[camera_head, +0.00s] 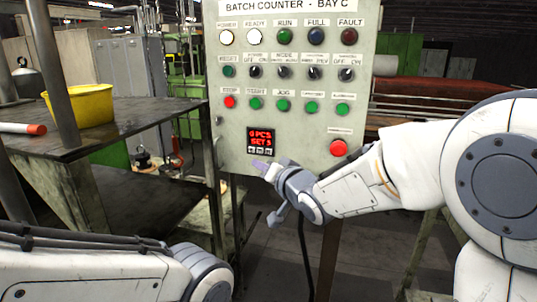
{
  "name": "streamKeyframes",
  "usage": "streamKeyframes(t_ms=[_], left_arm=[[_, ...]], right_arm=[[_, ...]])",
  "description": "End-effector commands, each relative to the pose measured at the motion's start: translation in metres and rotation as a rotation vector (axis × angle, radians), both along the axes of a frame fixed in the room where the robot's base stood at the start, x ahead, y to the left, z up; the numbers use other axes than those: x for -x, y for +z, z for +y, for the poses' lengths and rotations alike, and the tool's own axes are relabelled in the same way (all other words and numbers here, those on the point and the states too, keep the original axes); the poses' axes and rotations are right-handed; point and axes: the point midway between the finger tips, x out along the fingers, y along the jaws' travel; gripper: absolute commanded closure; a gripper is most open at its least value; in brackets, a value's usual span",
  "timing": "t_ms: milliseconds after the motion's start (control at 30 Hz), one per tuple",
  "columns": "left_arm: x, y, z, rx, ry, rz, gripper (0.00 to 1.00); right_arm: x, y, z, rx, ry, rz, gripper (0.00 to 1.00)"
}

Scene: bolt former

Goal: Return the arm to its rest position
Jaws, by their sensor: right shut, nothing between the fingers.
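My right arm comes in from the right and reaches to the lower part of the control panel (300,185). My right gripper (258,164) is shut and empty, with its tip just below the red counter display (262,139). I cannot tell whether the tip touches the panel. The display reads "0 PCS" and a "SET" line. My left arm shows at the lower left, and its gripper is out of view.
A dark table (120,117) at the left carries a yellow bin (82,104) and a white and red cylinder (22,128). A red emergency button (338,148) stands out from the panel near my right arm. Grey lockers (130,65) stand behind.

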Motion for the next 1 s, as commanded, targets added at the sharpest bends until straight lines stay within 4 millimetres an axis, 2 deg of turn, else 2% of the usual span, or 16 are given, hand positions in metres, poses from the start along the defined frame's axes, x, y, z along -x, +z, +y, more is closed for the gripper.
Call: streamKeyframes(t_ms=[167, 267, 333, 467, 567, 600, 700, 800, 900, 1000], left_arm=[[0.0, 0.0, 0.0, 0.0, -0.001, 0.0, 0.5], [0.0, 0.0, 0.0, 0.0, -0.001, 0.0, 0.5], [0.0, 0.0, 0.0, 0.0, -0.001, 0.0, 0.5], [0.0, 0.0, 0.0, 0.0, -0.001, 0.0, 0.5], [0.0, 0.0, 0.0, 0.0, -0.001, 0.0, 0.5], [0.0, 0.0, 0.0, 0.0, -0.001, 0.0, 0.5], [0.0, 0.0, 0.0, 0.0, -0.001, 0.0, 0.5], [0.0, 0.0, 0.0, 0.0, -0.001, 0.0, 0.5], [0.0, 0.0, 0.0, 0.0, -0.001, 0.0, 0.5], [0.0, 0.0, 0.0, 0.0, -0.001, 0.0, 0.5]], right_arm=[[0.005, -0.005, 0.001, 0.028, -0.001, 0.019, 1.0], [0.023, -0.024, 0.005, 0.122, 0.0, 0.089, 1.0], [0.047, -0.046, 0.007, 0.23, 0.013, 0.173, 1.0], [0.117, -0.096, 0.006, 0.475, 0.098, 0.373, 1.0], [0.183, -0.13, -0.003, 0.663, 0.214, 0.529, 1.0], [0.21, -0.141, -0.007, 0.732, 0.273, 0.588, 1.0], [0.272, -0.161, -0.02, 0.868, 0.423, 0.713, 1.0], [0.319, -0.17, -0.032, 0.963, 0.555, 0.804, 1.0], [0.35, -0.174, -0.041, 1.016, 0.647, 0.862, 1.0], [0.364, -0.176, -0.047, 1.041, 0.692, 0.889, 1.0]])
